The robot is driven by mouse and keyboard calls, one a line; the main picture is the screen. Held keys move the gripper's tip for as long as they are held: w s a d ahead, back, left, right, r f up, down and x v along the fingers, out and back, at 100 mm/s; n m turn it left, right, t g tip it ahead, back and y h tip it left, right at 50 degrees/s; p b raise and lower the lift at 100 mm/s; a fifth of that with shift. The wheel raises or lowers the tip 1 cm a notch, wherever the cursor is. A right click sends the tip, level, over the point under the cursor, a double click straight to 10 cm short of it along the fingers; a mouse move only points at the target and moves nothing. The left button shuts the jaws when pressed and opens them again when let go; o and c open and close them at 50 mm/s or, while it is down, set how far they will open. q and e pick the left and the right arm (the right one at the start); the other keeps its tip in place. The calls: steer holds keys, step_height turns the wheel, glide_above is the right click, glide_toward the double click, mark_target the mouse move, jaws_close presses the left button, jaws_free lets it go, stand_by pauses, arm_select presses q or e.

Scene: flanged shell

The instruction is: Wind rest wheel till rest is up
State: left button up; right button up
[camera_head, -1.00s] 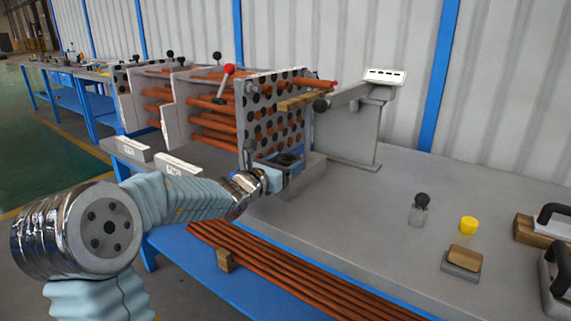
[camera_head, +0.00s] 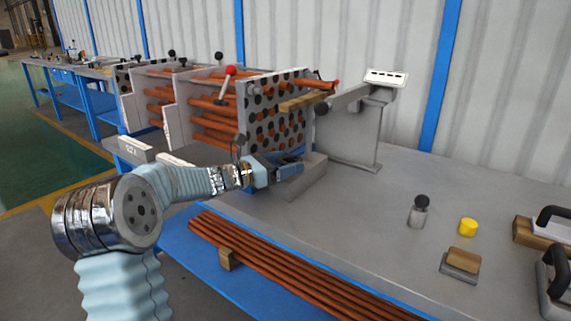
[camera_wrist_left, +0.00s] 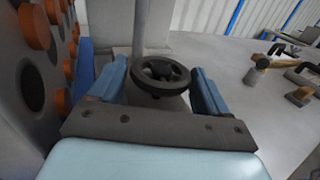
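A black spoked handwheel (camera_wrist_left: 160,76) shows in the left wrist view, in front of a grey upright post (camera_wrist_left: 140,25). My left gripper (camera_wrist_left: 162,82) has its two blue fingers spread, one on each side of the wheel, close to its rim; I cannot tell whether they touch it. In the head view my left gripper (camera_head: 284,166) is low beside the holed tube plate, and the wheel does not show there. A wooden bar (camera_head: 305,102), possibly the rest, is up beside the plate's top half. My right gripper is not in view.
The holed plate (camera_head: 270,120) with copper tubes stands close to my left gripper. A grey bracket stand (camera_head: 350,135) is behind it. A black-knobbed piece (camera_head: 419,208), a yellow cap (camera_head: 467,226) and a wood-topped block (camera_head: 462,260) sit on the bench, with bare surface between.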

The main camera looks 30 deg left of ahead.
arm_select(q)
steer(key=shift+o, duration=1.4)
steer(key=shift+s+f, duration=0.1)
steer(key=b+v, duration=0.2)
steer(key=v, duration=1.1)
steer(key=shift+s+a, duration=0.2)
steer(key=shift+s, duration=0.1)
